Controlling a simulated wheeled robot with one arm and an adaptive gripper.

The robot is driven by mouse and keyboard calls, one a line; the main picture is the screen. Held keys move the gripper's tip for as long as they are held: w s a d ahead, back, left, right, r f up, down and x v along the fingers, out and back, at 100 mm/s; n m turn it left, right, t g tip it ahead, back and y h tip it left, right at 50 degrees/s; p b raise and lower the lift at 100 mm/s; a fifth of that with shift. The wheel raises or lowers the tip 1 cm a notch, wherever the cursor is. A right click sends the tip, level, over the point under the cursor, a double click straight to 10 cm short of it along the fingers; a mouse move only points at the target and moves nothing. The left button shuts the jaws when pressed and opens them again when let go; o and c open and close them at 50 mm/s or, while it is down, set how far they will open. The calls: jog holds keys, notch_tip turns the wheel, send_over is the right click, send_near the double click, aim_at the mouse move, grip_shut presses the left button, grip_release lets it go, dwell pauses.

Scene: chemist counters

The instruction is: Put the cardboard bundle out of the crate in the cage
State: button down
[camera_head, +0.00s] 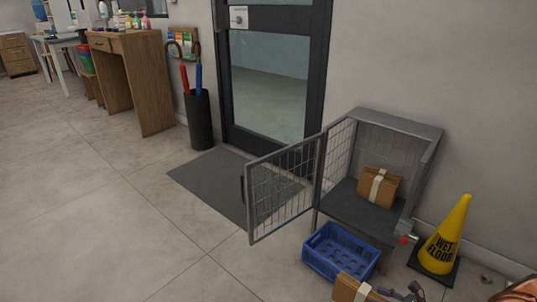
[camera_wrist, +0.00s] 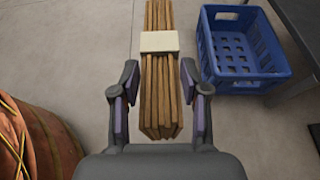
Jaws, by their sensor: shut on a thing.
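A brown cardboard bundle with a pale band (camera_wrist: 160,42) is between the fingers of my gripper (camera_wrist: 160,100), which is shut on it. In the head view this held bundle (camera_head: 352,289) shows at the bottom edge, in front of the crate and partly cut off. The blue crate (camera_head: 326,262) stands on the floor before the cage; it looks empty in the wrist view (camera_wrist: 212,60). The grey wire cage (camera_head: 398,122) has its door (camera_head: 283,190) swung open to the left. Another banded cardboard bundle (camera_head: 390,190) sits inside on the cage floor.
A yellow wet-floor cone (camera_head: 446,236) stands right of the cage. A dark mat (camera_head: 205,176) lies before the glass door. A rounded orange-brown object (camera_wrist: 35,135) is close at left in the wrist view. The tiled floor at left is clear.

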jog(key=w+a+r+m+t+h, duration=0.1)
jog(key=w+a+r, duration=0.4)
jog(key=r, duration=0.5)
jog(key=w+a+r+m+t+h, duration=0.1)
jog(key=w+a+r+m+h, duration=0.1)
jog(key=w+r, duration=0.6)
jog(key=w+a+r+m+t+h, duration=0.1)
jog(key=w+a+r, duration=0.35)
jog(key=r, duration=0.65)
jog(key=s+a+r+m+h, duration=0.2)
jog(key=a+r, duration=0.4)
jog(key=r, duration=0.4)
notch_tip(320, 180, up, 36)
jog(key=p, duration=3.6)
jog(key=shift+w+t+p, duration=0.25)
jog(key=shift+t+p, duration=0.05)
jog(key=shift+p, duration=0.1)
jog(key=shift+f, duration=0.1)
